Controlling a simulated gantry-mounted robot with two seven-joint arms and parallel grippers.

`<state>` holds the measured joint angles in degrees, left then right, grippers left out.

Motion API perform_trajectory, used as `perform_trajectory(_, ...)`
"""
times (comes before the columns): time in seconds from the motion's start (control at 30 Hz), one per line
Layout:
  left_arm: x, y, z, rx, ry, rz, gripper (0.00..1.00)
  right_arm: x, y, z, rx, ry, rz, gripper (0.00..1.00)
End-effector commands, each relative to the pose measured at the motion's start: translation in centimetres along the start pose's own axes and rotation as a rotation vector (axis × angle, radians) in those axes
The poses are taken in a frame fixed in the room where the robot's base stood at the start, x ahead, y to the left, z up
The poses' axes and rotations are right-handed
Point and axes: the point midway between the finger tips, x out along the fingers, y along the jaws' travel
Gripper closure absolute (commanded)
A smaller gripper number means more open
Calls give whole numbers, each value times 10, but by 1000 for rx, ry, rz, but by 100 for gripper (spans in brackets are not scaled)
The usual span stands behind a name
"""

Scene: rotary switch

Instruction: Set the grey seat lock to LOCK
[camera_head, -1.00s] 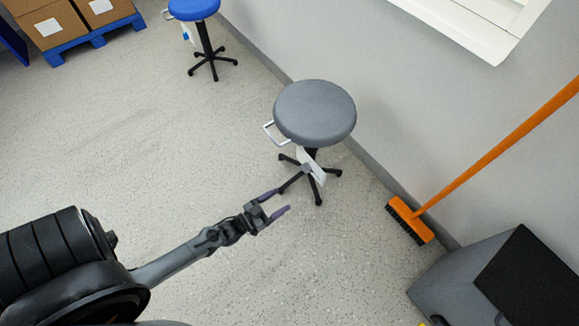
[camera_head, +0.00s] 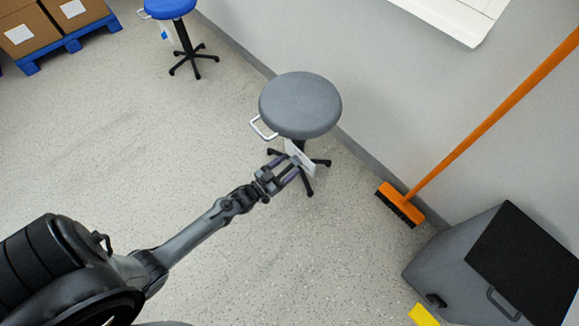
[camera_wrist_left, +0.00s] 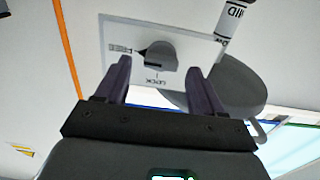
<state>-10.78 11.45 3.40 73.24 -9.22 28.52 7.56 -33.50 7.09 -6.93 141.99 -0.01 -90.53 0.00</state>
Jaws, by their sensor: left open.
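The grey stool (camera_head: 300,104) stands by the wall. A white plate (camera_head: 301,159) hangs under its seat, partly behind my left gripper (camera_head: 286,167). In the left wrist view the plate (camera_wrist_left: 116,31) carries a dark grey rotary knob (camera_wrist_left: 160,55). The knob's pointed end faces left, toward the label FREE; the upside-down label LOCK (camera_wrist_left: 161,82) is below it. My left gripper (camera_wrist_left: 157,66) is open, its fingertips one on each side of the knob in that view. I cannot tell whether they touch it. My right gripper is not in view.
A blue stool (camera_head: 170,8) stands farther back, near boxes on a blue pallet (camera_head: 72,44). An orange broom (camera_head: 402,200) leans on the wall at the right. A grey bin (camera_head: 440,262) with a black top is at lower right. The floor at left is clear.

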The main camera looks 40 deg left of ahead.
Motion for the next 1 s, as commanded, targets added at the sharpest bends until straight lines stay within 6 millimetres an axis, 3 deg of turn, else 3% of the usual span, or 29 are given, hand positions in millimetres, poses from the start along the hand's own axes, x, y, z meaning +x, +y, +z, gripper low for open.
perform_trajectory(0.2,14,0,1,0,-1,0,32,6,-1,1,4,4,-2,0)
perform_trajectory(0.53,16,0,0,0,-1,0,33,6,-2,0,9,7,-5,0)
perform_trajectory(0.9,16,0,0,0,-1,0,88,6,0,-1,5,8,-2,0)
perform_trajectory(1.0,16,0,0,-3,-1,0,88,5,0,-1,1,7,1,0)
